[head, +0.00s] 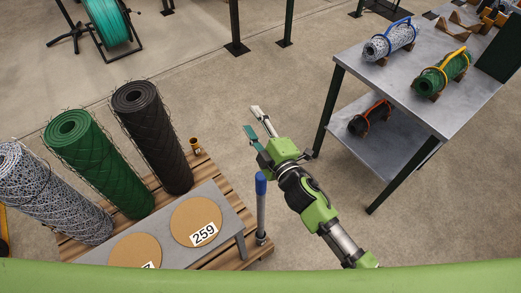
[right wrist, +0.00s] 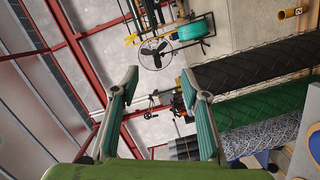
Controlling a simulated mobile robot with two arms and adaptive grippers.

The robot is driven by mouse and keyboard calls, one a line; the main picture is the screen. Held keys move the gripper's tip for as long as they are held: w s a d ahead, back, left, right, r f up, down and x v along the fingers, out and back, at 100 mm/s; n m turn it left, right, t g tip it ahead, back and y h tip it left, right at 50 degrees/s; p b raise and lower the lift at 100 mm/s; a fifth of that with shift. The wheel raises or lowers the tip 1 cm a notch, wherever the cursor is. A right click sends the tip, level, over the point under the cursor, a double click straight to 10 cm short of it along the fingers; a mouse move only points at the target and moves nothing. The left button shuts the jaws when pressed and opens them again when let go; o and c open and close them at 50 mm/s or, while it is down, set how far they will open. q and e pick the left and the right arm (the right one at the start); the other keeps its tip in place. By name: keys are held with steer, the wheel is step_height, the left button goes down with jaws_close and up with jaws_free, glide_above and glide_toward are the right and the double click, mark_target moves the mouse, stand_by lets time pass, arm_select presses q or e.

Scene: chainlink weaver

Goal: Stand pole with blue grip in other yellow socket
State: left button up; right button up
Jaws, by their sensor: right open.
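The pole with the blue grip (head: 261,184) stands upright at the front right of the pallet, its foot near the right end of the grey bench. I cannot tell clearly what holds its foot. A yellow socket (head: 196,145) stands empty on the pallet's far right corner, beside the black roll; it also shows at the upper right in the right wrist view (right wrist: 291,13). My right gripper (head: 252,120) is open and empty, beyond the pole in the head view; its spread fingers show in the right wrist view (right wrist: 160,80). My left gripper is out of view.
Black (head: 150,135), green (head: 98,160) and blue-white (head: 50,195) mesh rolls stand on the wooden pallet (head: 212,170). A grey bench (head: 225,215) bears round discs, one marked 259. A metal table (head: 400,95) with small rolls is at right. Open floor lies between.

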steer(key=s+a+r+n+g+y+p, duration=0.1)
steer(key=s+a+r+n+g+y, duration=0.15)
steer(key=a+r+n+y, duration=0.5)
steer(key=s+a+r+n+g+y+p, duration=0.1)
steer(key=s+a+r+n+y, duration=0.15)
steer(key=a+r+n, duration=0.55)
steer(key=s+a+r+n+g+y, duration=0.15)
steer(key=s+a+n+g, duration=0.35)
steer(key=s+n+g, duration=0.55)
steer(key=n+g+h+p, duration=0.2)
steer(key=n+h, duration=1.4)
steer(key=h, duration=0.3)
glide_above(261, 175)
step_height(261, 175, down, 19)
steer(key=shift+s+r, duration=0.15)
steer(key=shift+d, duration=0.1)
step_height(261, 175, down, 6)
steer(key=shift+r+b, duration=0.1)
steer(key=shift+b, duration=1.1)
step_height(261, 175, down, 4)
steer(key=b, duration=0.4)
steer(key=shift+r, duration=0.2)
